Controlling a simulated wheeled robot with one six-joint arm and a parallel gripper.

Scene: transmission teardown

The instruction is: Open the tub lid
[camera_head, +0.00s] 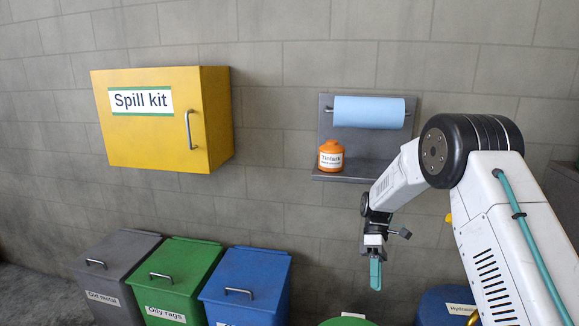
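Three lidded bins stand in a row against the wall at the lower left: a grey one labelled "Old metal" (117,258), a green one labelled "Oily rags" (183,266) and a blue one (250,276) with its label cut off. Each lid is down and has a metal handle. I cannot tell which container is the tub. A green rounded top (346,322) with a pale part shows at the bottom edge, mostly out of frame. My gripper (375,275) hangs pointing down, above and right of that green top, touching nothing visible. Its fingers overlap in this view.
A yellow "Spill kit" cabinet (150,140) hangs on the wall, door shut. A grey wall shelf (345,172) holds an orange "Tinlark" bottle (331,155) below a blue paper roll (369,112). A blue drum (436,304) stands at lower right, partly behind my arm.

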